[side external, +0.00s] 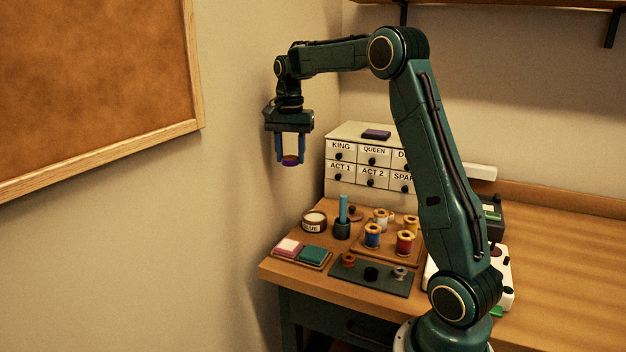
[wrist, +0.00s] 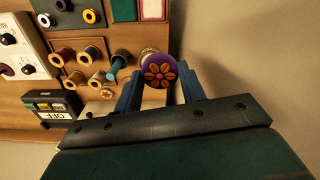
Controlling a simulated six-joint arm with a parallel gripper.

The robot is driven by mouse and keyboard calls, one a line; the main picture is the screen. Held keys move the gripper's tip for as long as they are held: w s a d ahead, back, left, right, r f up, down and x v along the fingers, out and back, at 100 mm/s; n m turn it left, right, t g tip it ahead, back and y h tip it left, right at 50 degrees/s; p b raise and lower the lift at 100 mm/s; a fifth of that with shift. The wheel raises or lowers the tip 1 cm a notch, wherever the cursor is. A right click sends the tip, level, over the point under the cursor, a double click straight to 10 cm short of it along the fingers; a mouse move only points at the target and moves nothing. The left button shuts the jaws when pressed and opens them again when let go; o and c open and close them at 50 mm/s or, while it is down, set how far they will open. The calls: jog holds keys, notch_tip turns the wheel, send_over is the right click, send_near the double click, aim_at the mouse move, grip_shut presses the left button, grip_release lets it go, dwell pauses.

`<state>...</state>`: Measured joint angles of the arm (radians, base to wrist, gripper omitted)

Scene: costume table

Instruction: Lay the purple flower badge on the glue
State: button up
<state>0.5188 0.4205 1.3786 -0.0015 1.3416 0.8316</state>
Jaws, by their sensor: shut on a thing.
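The purple flower badge (wrist: 159,70) is round, with an orange flower on its face. It sits between the blue fingers of my gripper (wrist: 160,84), which is shut on it. In the side view the badge (side external: 290,162) shows as a purple and orange edge at the tips of my gripper (side external: 290,157). It is held high, above the table's far left end and clear of everything below. A round jar labelled GLUE (side external: 313,225) stands on the table lower and to the right, with a pale top. In the wrist view the jar cannot be made out clearly.
A dark cup (side external: 342,230) with a blue stick stands beside the jar. Pink and green pads (side external: 289,247), a dark mat with rings (side external: 346,285) and several thread spools (side external: 372,235) lie nearby. A labelled drawer cabinet (side external: 340,184) stands behind; walls are close at left.

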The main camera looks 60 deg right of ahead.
send_over(288, 245)
jog(key=shift+f, duration=0.1)
notch_tip(288, 245, down, 20)
jog(key=shift+r, duration=0.1)
dwell(1.2)
jog(key=o, duration=1)
jog(key=shift+c, duration=0.2)
notch_tip(288, 245, up, 12)
dwell(0.3)
